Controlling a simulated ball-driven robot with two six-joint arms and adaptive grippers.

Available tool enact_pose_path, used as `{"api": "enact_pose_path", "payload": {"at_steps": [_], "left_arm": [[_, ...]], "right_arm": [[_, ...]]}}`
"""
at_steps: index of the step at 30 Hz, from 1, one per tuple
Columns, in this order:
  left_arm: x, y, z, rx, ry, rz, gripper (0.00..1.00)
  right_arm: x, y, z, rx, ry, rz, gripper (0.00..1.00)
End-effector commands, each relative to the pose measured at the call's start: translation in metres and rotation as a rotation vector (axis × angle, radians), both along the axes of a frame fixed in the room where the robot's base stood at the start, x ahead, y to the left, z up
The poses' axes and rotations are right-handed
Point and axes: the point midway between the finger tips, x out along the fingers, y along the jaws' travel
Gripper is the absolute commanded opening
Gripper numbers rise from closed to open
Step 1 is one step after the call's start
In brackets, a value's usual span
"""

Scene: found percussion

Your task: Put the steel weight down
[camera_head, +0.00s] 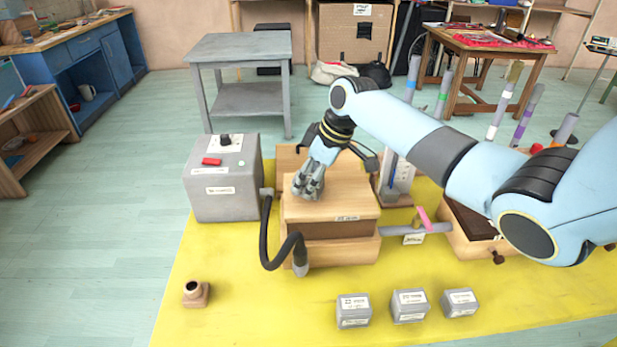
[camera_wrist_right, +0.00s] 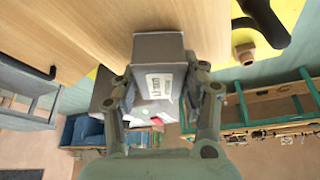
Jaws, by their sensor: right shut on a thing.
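My right gripper (camera_head: 308,190) is over the left part of the wooden box's lid (camera_head: 345,207). In the right wrist view, my right gripper (camera_wrist_right: 160,88) is shut on a grey block with a white label, the steel weight (camera_wrist_right: 158,48). The weight's far end is over or against the pale wooden lid (camera_wrist_right: 75,35); I cannot tell whether it touches. In the head view the weight is mostly hidden by the fingers. My left gripper is not in view.
A grey unit (camera_head: 222,190) with a red switch stands left of the wooden box, with a black hose (camera_head: 268,240) beside it. Similar grey blocks (camera_head: 353,310) (camera_head: 409,306) (camera_head: 459,303) sit in front on the yellow mat (camera_head: 240,310). A small brown fitting (camera_head: 196,294) stands front left.

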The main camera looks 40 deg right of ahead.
Motion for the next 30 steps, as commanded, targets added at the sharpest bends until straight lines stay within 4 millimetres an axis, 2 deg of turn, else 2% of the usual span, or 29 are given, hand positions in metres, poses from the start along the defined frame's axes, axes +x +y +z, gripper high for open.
{"api": "enact_pose_path", "payload": {"at_steps": [5,6,10,18,22,30], "left_arm": [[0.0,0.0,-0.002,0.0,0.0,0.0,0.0],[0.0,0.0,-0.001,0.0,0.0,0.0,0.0],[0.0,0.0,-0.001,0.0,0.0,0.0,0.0],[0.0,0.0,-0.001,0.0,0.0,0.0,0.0],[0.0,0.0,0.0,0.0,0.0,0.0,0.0],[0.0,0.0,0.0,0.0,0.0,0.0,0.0]], "right_arm": [[0.0,0.0,-0.003,0.001,-0.001,0.0,0.0],[0.0,0.0,-0.002,0.0,0.0,0.0,0.48],[0.0,0.0,-0.002,0.0,0.0,0.0,0.65],[0.0,0.0,-0.001,0.0,0.0,0.0,0.66],[-0.002,-0.003,0.008,-0.002,-0.002,-0.001,0.66],[-0.021,-0.015,0.06,-0.005,-0.002,0.001,0.66]]}}
